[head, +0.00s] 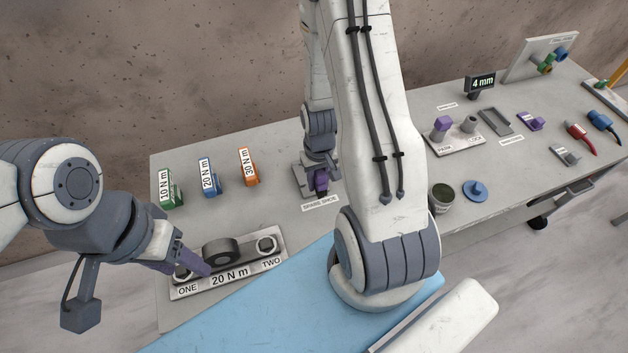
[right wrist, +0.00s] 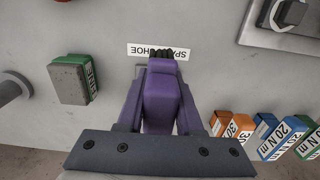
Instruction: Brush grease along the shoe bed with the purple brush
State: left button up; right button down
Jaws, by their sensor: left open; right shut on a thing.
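My right gripper (right wrist: 160,105) is shut on a purple block-shaped thing, seemingly the brush (right wrist: 163,93), with dark bristle-like ends at its far tip. In the head view the right gripper (head: 320,183) is beside the "SPARE SHOE" label (head: 320,203), and the held thing is hard to make out there. My left gripper (head: 190,262) is open over the "ONE" end of the 20 N m plate (head: 229,276). A grey shallow channel (head: 495,121) lies on the right of the slab; I cannot tell if it is the shoe bed. An open pot (head: 441,197) holds dark stuff.
A blue lid (head: 475,190) lies beside the pot. A PARK/LOCK plate (head: 456,139) has a purple knob. Green, blue and orange torque blocks (head: 209,178) stand at the back left. A grey-green block (right wrist: 70,82) shows in the right wrist view. My right arm hides the middle.

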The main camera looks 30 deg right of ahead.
jog(key=shift+w, duration=0.1)
jog(key=w+d+r, duration=0.1)
jog(key=w+r, duration=0.2)
jog(key=w, duration=0.2)
jog(key=shift+w+d+r, duration=0.15)
jog(key=shift+w+d, duration=0.15)
jog(key=shift+d, duration=0.1)
jog(key=shift+f+b, duration=2.35)
jog(key=shift+f, duration=0.65)
jog(key=shift+f, duration=0.4)
jog(key=shift+f+b, duration=0.65)
jog(key=shift+b, duration=0.1)
jog(key=shift+s+f, duration=0.1)
jog(key=shift+f, duration=0.05)
